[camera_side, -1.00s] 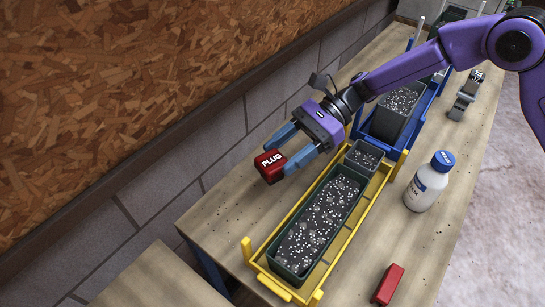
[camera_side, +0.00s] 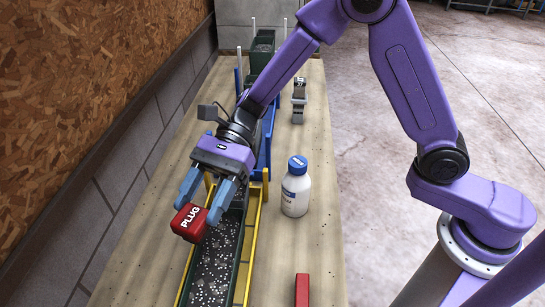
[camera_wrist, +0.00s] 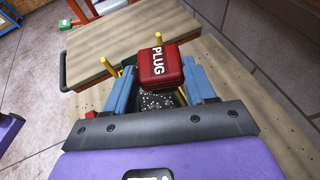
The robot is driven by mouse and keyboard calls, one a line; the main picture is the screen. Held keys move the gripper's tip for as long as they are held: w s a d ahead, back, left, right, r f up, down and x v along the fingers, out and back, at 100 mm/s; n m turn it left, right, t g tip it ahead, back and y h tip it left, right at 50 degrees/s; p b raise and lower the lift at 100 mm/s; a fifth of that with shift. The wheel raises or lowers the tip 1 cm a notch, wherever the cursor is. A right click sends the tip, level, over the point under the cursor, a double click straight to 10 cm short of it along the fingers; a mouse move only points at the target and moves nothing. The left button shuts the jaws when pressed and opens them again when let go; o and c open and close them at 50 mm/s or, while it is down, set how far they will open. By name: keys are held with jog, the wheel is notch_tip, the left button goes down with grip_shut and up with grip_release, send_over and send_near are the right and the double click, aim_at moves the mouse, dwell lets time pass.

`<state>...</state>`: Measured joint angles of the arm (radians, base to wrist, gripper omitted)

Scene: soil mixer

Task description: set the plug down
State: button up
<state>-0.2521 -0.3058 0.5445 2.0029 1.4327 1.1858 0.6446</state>
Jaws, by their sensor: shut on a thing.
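The red plug (camera_side: 189,222), a block with white PLUG lettering, is held between the blue fingers of my gripper (camera_side: 204,198). In the wrist view the plug (camera_wrist: 161,66) sits between the two fingertips of my gripper (camera_wrist: 160,84). The plug is in the air, and I see no surface touching it from below. In the side view it overlaps the left edge of a long dark trough (camera_side: 215,265) of speckled soil. In the wrist view this soil shows below and between the fingers.
A yellow frame (camera_side: 252,228) surrounds the trough. A white bottle with a blue cap (camera_side: 296,190) stands to the right, and a red block (camera_side: 302,290) lies in front. A blue frame (camera_side: 266,145) stands behind. The wooden bench (camera_side: 322,215) is clear near the bottle's right.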

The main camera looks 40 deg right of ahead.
notch_tip(320, 180, up, 4)
jog(key=w+d+m+t+y, duration=0.1)
jog(key=w+d+m+t, duration=0.1)
jog(key=w+d, duration=0.45)
jog(key=w+d+m+t, duration=0.2)
jog(key=w+d, duration=0.2)
jog(key=d, duration=0.5)
jog(key=w+d+m+t, duration=0.2)
jog(key=d+m+t, duration=0.15)
jog(key=d, duration=0.85)
jog(key=w+d+m+t, duration=0.2)
jog(key=d+t, duration=0.2)
jog(key=d, duration=0.9)
jog(key=shift+h, duration=0.4)
jog(key=shift+s+a+f, duration=0.1)
jog(key=shift+f, duration=4.3)
jog(key=shift+s+a+f, duration=0.1)
jog(key=shift+f, duration=4.25)
jog(key=shift+f, duration=0.15)
jog(key=o, duration=1.1)
jog(key=shift+c, duration=0.2)
